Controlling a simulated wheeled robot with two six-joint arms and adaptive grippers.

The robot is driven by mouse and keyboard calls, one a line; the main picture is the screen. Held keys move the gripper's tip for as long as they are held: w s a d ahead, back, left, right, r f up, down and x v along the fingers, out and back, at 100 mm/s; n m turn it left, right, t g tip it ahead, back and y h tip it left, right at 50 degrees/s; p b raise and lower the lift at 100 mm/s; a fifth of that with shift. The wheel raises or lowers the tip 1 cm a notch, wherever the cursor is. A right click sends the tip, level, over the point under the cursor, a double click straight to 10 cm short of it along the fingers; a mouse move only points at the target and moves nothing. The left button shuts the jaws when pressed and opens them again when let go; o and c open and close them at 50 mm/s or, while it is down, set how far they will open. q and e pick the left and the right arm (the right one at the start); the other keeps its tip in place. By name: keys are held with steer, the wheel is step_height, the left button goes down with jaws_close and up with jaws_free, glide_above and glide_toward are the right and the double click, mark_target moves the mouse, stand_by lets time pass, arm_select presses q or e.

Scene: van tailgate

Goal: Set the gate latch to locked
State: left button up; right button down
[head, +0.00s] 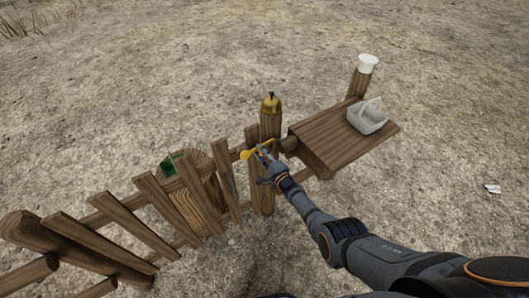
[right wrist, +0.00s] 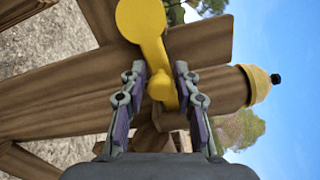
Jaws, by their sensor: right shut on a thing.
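The yellow gate latch (head: 250,153) is on the wooden gate post, below the brass bell-shaped cap. In the right wrist view the latch (right wrist: 141,20) shows a round yellow disc with an arm running down to a knob. My right gripper (head: 262,152) reaches the latch from the front right. In the right wrist view its two fingers (right wrist: 162,88) stand on either side of the latch's lower end and are shut on it. The fingers and the post's angle leave it unclear which setting the latch is in. My left gripper is not in view.
A brass cap (head: 270,103) tops the post. A wooden shelf (head: 322,140) to the right carries a light grey caddy (head: 367,117). A white cup-like thing (head: 368,63) tops a farther post. Slanted fence boards (head: 145,213) run left. Dry ground surrounds them.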

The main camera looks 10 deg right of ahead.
steer(key=shift+w+d+r+m, duration=0.1)
steer(key=shift+w+m, duration=0.05)
steer(key=shift+m, duration=0.35)
steer(key=shift+w+r+m, duration=0.1)
steer(key=shift+m, duration=0.4)
steer(key=c, duration=1.2)
jaws_free()
steer(key=shift+f+b, duration=0.1)
steer(key=shift+b, duration=0.2)
steer(key=shift+o, duration=0.2)
steer(key=shift+s+f, duration=0.1)
steer(key=shift+f, duration=0.05)
steer(key=shift+s+f, duration=0.1)
steer(key=v, duration=1.1)
steer(key=shift+s, duration=0.4)
steer(key=shift+d+f, duration=0.15)
steer(key=shift+d, duration=0.05)
